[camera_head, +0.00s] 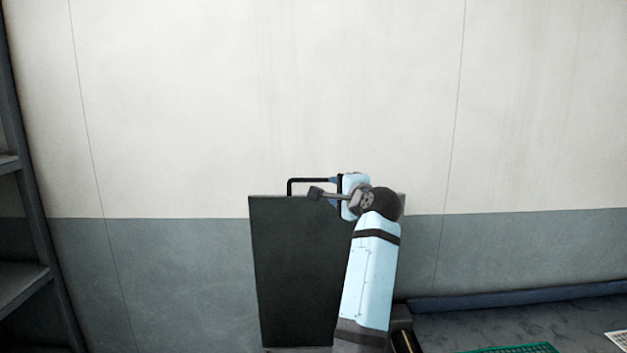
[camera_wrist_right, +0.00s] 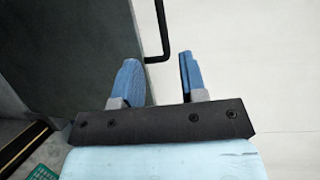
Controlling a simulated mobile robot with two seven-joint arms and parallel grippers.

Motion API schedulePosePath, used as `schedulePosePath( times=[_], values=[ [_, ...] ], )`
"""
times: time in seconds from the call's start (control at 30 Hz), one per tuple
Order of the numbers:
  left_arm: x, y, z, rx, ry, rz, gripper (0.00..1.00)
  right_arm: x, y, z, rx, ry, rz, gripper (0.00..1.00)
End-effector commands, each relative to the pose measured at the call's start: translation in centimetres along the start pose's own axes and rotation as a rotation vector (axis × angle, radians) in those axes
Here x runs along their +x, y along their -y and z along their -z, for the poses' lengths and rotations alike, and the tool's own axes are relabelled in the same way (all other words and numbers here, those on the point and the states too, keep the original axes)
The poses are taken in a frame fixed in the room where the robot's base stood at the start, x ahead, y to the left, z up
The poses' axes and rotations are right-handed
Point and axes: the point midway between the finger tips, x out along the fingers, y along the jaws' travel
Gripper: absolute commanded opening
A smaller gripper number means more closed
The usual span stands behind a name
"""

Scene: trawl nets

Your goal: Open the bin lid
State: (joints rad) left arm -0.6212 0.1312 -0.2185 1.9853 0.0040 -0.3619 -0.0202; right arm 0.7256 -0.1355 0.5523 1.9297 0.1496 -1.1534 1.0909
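The bin lid (camera_head: 295,270) is a dark grey flat panel standing upright against the wall in the head view. A thin black bar handle (camera_head: 308,180) runs along its top edge. In the right wrist view the lid (camera_wrist_right: 75,45) fills the upper left, and the bent handle (camera_wrist_right: 164,30) sticks out from it. My right gripper (camera_wrist_right: 158,75) has its two blue fingers apart, with the handle ahead of the gap between them and nothing visibly clamped. In the head view my right arm hides the lid's right part and the handle's right end. My left gripper is not in view.
A pale wall with a grey lower band (camera_head: 160,270) stands behind. A dark metal shelf rack (camera_head: 30,280) is at the left edge. A green grid-like item (camera_head: 515,349) lies at the bottom right on a dark surface (camera_head: 500,325).

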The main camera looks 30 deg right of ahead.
Motion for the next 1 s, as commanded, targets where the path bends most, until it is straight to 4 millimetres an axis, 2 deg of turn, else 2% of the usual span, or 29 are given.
schedulePosePath(
  times=[0.17,0.5,0.63,0.8,1.0],
  values=[
    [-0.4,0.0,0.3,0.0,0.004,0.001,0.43,1.9,0.2,0.0,0.004,0.001,-0.002,0.39],
    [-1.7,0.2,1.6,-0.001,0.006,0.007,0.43,9.0,0.4,0.0,0.001,0.002,-0.002,0.39],
    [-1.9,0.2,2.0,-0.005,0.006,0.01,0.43,11.3,0.2,-0.1,0.001,0.002,-0.002,0.39],
    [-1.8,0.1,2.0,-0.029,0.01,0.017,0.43,13.1,0.1,0.0,0.0,0.001,-0.001,0.39],
    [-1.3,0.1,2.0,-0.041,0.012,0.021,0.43,13.7,0.0,0.0,0.0,0.001,0.0,0.39]
  ],
)
